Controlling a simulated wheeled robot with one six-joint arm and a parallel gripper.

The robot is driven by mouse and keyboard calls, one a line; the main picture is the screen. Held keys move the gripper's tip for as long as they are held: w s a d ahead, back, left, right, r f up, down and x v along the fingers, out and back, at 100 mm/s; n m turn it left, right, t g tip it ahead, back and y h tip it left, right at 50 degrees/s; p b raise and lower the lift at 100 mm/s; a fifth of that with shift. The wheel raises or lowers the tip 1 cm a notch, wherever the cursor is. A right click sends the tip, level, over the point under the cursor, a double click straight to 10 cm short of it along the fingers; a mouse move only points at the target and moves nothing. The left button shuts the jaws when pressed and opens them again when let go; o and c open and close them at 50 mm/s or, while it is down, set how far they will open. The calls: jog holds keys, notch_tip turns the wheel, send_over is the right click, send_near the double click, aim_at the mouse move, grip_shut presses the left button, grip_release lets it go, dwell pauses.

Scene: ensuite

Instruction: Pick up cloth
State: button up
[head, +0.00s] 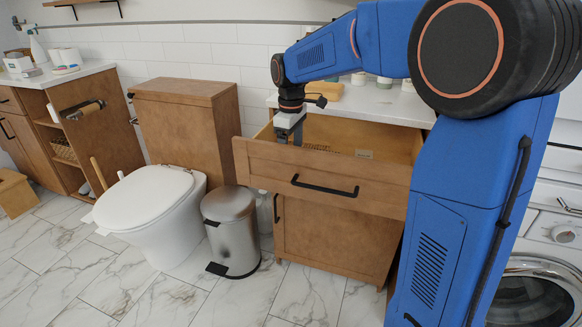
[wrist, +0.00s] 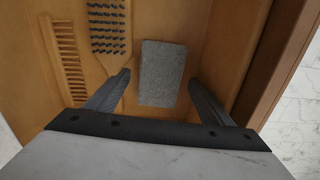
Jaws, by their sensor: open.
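A grey, speckled, rectangular piece (wrist: 162,73) lies flat on the drawer floor in the wrist view. It looks like the folded cloth, though its material is hard to tell. My gripper (wrist: 158,82) is open, with one finger to the left and one to the right of the grey piece's lower part; I cannot tell how far above it they are. In the head view my gripper (head: 290,138) points down into the left end of the open wooden drawer (head: 270,158). The grey piece is not discernible there, behind the drawer front.
In the wrist view a wooden comb (wrist: 68,62) and a bristled brush (wrist: 107,28) lie left of the grey piece. The drawer wall (wrist: 262,60) runs close on the right. A toilet (head: 150,205) and metal bin (head: 230,230) stand left of the cabinet.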

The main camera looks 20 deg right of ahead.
jog(key=shift+f, duration=0.4)
jog(key=c, duration=1.1)
notch_tip(320, 180, up, 10)
